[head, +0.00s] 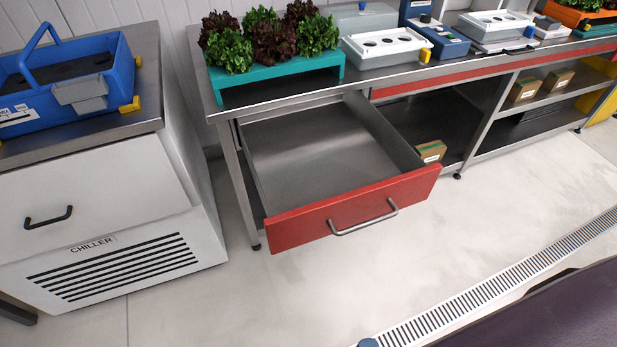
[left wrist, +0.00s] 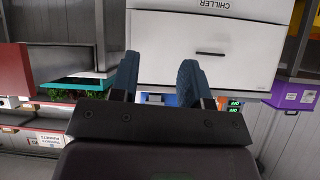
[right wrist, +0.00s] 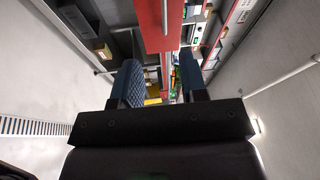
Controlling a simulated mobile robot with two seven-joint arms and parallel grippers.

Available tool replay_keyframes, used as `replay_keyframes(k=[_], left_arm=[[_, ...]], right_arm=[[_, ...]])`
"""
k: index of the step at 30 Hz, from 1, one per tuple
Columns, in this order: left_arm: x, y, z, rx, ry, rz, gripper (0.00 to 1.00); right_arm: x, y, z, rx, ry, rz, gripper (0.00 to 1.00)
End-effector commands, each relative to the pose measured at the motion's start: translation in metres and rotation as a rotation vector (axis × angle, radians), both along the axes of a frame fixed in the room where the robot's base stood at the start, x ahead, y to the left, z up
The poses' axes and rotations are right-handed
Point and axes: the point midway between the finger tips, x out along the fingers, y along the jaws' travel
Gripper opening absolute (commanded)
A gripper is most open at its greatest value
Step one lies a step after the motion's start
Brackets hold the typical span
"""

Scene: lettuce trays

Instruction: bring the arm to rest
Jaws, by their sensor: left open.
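My left gripper (left wrist: 159,78) shows in the left wrist view with its two blue fingers apart and nothing between them. Beyond it, the white chiller (left wrist: 205,45) appears upside down. My right gripper (right wrist: 161,82) shows in the right wrist view, also with its fingers apart and empty. The red drawer front (right wrist: 158,25) is in view past its fingers. In the head view, only a small blue-grey tip (head: 368,343), which looks like part of my right gripper, shows at the bottom edge. My left gripper is outside the head view.
The red-fronted drawer (head: 352,212) stands pulled out and empty. The chiller (head: 100,215) is shut, with a blue carrier (head: 70,75) on top. A teal stand (head: 280,77) with lettuces and a white tray (head: 385,45) stand on the bench. The floor (head: 400,270) in front is clear.

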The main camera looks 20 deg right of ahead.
Motion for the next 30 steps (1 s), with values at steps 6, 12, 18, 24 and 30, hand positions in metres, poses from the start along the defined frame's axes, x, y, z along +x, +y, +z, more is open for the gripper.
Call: replay_keyframes(k=[6,12,18,24,30], left_arm=[[0.007,-0.005,0.003,-0.013,-0.017,0.005,0.43],[0.003,-0.003,0.002,-0.009,-0.011,0.005,0.43],[0.002,-0.001,0.004,-0.005,-0.014,0.003,0.43],[0.002,0.001,0.01,0.0,-0.021,0.001,0.43],[-0.002,0.003,0.011,0.002,-0.012,0.006,0.43]], right_arm=[[0.015,0.022,-0.014,-0.231,0.169,0.182,0.4],[0.03,0.026,-0.027,-0.564,0.333,0.386,0.4],[0.042,0.005,-0.038,-0.943,0.5,0.57,0.4],[0.053,-0.045,-0.036,-1.286,0.673,0.681,0.4],[0.071,-0.099,-0.01,-1.464,0.768,0.642,0.4]])
